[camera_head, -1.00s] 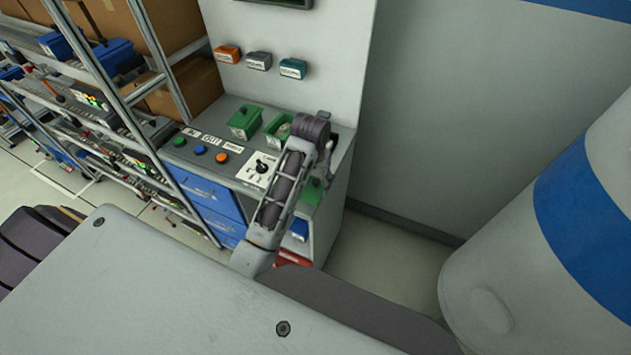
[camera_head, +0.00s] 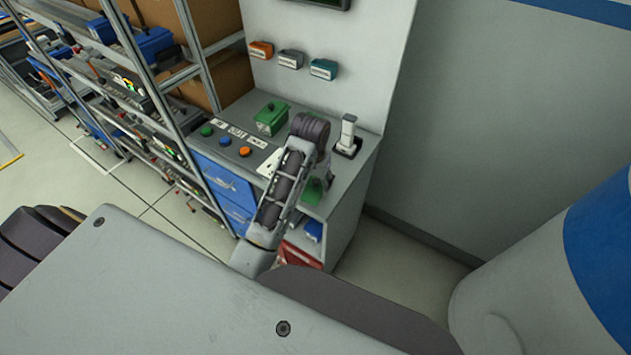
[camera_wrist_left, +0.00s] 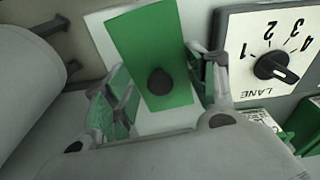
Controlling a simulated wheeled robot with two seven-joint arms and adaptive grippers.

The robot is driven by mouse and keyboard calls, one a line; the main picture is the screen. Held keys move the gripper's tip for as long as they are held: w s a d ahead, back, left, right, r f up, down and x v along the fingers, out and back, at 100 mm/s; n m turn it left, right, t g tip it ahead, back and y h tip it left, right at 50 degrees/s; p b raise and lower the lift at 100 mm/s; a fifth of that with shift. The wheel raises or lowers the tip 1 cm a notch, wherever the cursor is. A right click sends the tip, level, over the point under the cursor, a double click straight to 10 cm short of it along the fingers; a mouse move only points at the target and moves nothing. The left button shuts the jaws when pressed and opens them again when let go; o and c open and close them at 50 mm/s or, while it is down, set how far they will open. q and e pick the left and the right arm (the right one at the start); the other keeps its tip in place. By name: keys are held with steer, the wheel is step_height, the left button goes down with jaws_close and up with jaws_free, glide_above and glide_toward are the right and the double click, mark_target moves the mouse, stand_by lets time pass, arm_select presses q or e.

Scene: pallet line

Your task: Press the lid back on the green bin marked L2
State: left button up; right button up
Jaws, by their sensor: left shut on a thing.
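A green lid with a dark round knob (camera_wrist_left: 185,45) is between the fingers of my left gripper (camera_wrist_left: 162,92) in the left wrist view. In the head view this gripper (camera_head: 322,180) hangs in front of the counter, with the green lid (camera_head: 313,191) under it. The gripper is shut on the lid. A green bin (camera_head: 271,117) stands at the back of the counter, left of my arm. The spot to its right, where another green bin stood in the earlier view, is hidden behind my arm. No L2 mark is readable. My right gripper is out of view.
A lane dial (camera_wrist_left: 277,68) shows in the wrist view. Orange, grey and teal boxes (camera_head: 323,69) hang on the wall panel. A loaded rack (camera_head: 150,90) stands left, a large white-blue cylinder (camera_head: 570,280) right.

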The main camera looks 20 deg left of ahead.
arm_select(q)
steer(key=shift+w+r+m+p, duration=0.45)
steer(key=shift+w+r, duration=0.7)
steer(key=shift+w, duration=0.25)
steer(key=shift+m, duration=0.35)
steer(key=w+r, duration=0.1)
steer(key=w+a+r+p, duration=0.1)
steer(key=r, duration=0.1)
steer(key=shift+w+a, duration=0.2)
steer(key=shift+w, duration=0.2)
steer(key=w+a+r+p, duration=0.2)
steer(key=a+r, duration=0.2)
steer(key=shift+w+a, duration=0.3)
steer(key=shift+a, duration=0.05)
steer(key=shift+a+r, duration=0.2)
steer(key=shift+r, duration=0.05)
steer(key=shift+w, duration=0.1)
